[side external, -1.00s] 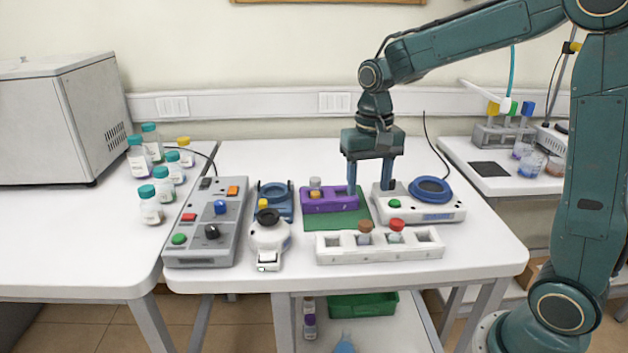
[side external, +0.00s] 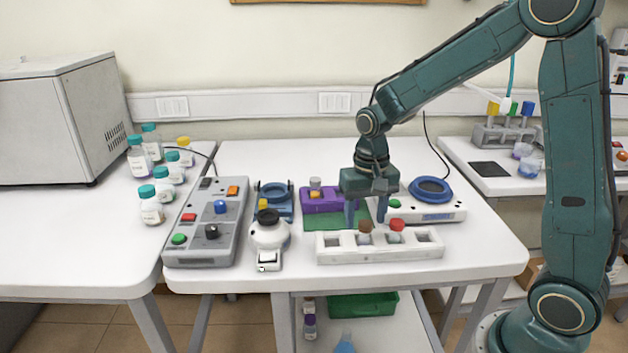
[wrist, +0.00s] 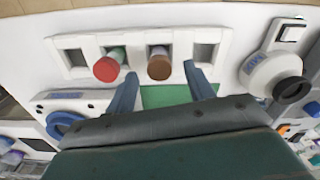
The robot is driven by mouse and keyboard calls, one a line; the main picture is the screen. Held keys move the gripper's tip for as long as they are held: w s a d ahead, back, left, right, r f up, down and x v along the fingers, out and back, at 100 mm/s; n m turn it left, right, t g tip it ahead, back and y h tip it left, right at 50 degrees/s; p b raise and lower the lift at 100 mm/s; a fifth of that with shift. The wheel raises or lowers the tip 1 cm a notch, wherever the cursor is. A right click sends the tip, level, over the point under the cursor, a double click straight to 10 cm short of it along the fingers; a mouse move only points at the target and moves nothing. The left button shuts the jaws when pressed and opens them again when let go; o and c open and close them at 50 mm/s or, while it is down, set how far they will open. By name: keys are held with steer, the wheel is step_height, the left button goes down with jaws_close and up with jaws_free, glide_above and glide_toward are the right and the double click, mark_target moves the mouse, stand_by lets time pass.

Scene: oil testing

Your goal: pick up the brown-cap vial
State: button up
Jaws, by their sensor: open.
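The brown-cap vial (side external: 365,227) stands upright in the white rack (side external: 335,255), in a middle slot. A red-cap vial (side external: 397,225) stands in the slot to its right. In the wrist view the brown cap (wrist: 159,67) lies ahead of the gap between my fingers, and the red cap (wrist: 106,69) is to its left. My gripper (side external: 366,222) is open and empty, fingers pointing down, just behind and above the rack; in the wrist view its fingers (wrist: 160,83) are spread apart. It does not appear to touch the brown-cap vial.
A purple rack (side external: 318,207) with a grey-cap vial stands behind on a green mat (side external: 322,224). A white device with a blue ring (side external: 430,188) is at the right. A round white instrument (side external: 269,235) and a grey control box (side external: 208,230) stand left. The rack's outer slots are empty.

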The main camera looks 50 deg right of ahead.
mark_target(364, 237)
steer(key=shift+f, duration=1.4)
steer(key=c, duration=1)
